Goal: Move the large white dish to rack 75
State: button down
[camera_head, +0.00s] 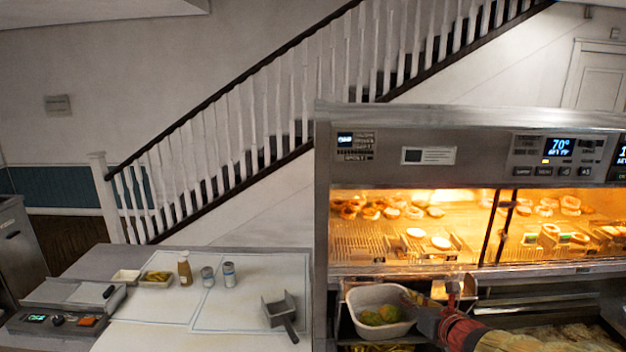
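A large white dish (362,298) with several green-yellow round items (382,315) in it is at the lower middle, below the left end of the heated cabinet. My gripper (416,303) comes in from the lower right and is at the dish's right rim. The fingertips are small and partly hidden, so I cannot tell whether they are closed on the rim. No label reading 75 is legible. A cabinet display (559,147) reads 70°, and another display (622,153) is cut off at the right edge.
The heated cabinet (420,125) holds ring-shaped and round food on lit wire racks (365,236). The counter (240,262) at left bears a small pan (280,311), two jars, a sauce bottle (184,268) and small white trays. Much of its top is clear.

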jog(key=s+a+f+b, duration=0.1)
jog(key=f+b, duration=0.4)
jog(key=f, duration=0.6)
jog(key=a+f+y+b, duration=0.1)
jog(key=a+f+b, duration=0.3)
jog(key=f, duration=0.6)
jog(key=shift+s+f+n+b, duration=0.35)
jog(key=shift+s+n+b, duration=0.05)
jog(key=shift+b, duration=0.1)
jog(key=shift+a, duration=0.1)
